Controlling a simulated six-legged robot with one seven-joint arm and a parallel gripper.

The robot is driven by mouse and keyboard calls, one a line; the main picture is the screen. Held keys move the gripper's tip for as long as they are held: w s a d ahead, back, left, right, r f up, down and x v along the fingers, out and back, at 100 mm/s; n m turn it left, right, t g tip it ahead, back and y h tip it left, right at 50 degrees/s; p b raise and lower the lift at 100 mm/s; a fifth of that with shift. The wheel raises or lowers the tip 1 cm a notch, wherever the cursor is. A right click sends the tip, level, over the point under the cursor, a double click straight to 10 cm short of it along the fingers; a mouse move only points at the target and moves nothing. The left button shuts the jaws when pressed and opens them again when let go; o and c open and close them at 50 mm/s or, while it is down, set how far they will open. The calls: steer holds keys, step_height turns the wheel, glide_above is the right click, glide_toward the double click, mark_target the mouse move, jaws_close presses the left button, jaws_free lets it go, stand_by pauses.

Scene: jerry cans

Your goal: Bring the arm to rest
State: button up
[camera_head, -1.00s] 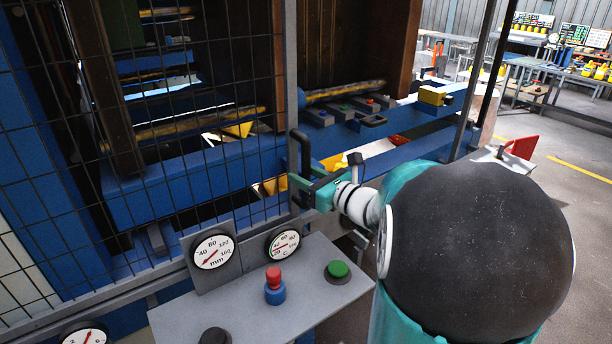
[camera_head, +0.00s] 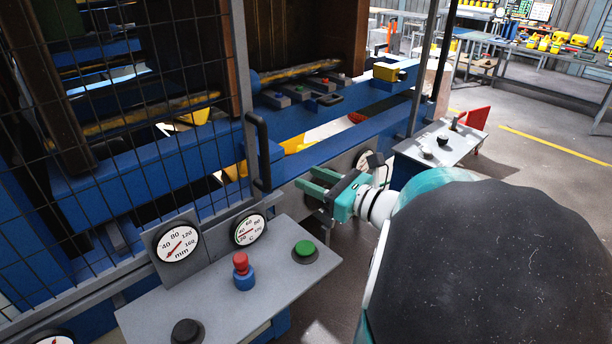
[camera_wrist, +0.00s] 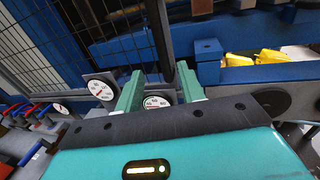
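My gripper (camera_head: 310,184) is teal, with two fingers pointing left in the head view. In the wrist view the two fingers (camera_wrist: 158,88) stand apart with nothing between them, so it is open and empty. It is to the right of the black upright handle (camera_head: 258,150) on the mesh door and apart from it in the head view. The handle also shows in the wrist view (camera_wrist: 161,38), beyond the fingers. The rounded black and teal part of my arm fills the lower right of the head view.
A control panel (camera_head: 215,300) with a red button (camera_head: 240,262), a green button (camera_head: 304,248) and gauges stands at the front. The mesh door (camera_head: 130,130) and blue machine frame (camera_head: 130,185) lie to the left. A small grey table (camera_head: 425,150) is behind my arm. Open floor (camera_head: 540,110) lies right.

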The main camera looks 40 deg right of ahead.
stand_by(0.4)
steer(key=a+f+n+g+y, duration=0.2)
steer(key=a+n+g, duration=0.2)
steer(key=a+n, duration=0.4)
steer(key=a+f+n+g+y, duration=0.1)
steer(key=a+n+g+y, duration=0.3)
steer(key=a, duration=0.6)
steer(key=s+a+n+g+h, duration=0.2)
steer(key=s+a+n+h, duration=0.1)
steer(key=n, duration=0.7)
steer(key=s+a+f+n+g+h, duration=0.1)
steer(key=s+a+n+g+h, duration=0.1)
steer(key=n+h, duration=0.5)
steer(key=s+a+n, duration=0.1)
steer(key=s+n, duration=0.1)
steer(key=n, duration=0.2)
steer(key=shift+s+f, duration=0.15)
steer(key=shift+s, duration=0.2)
steer(key=shift+s, duration=0.1)
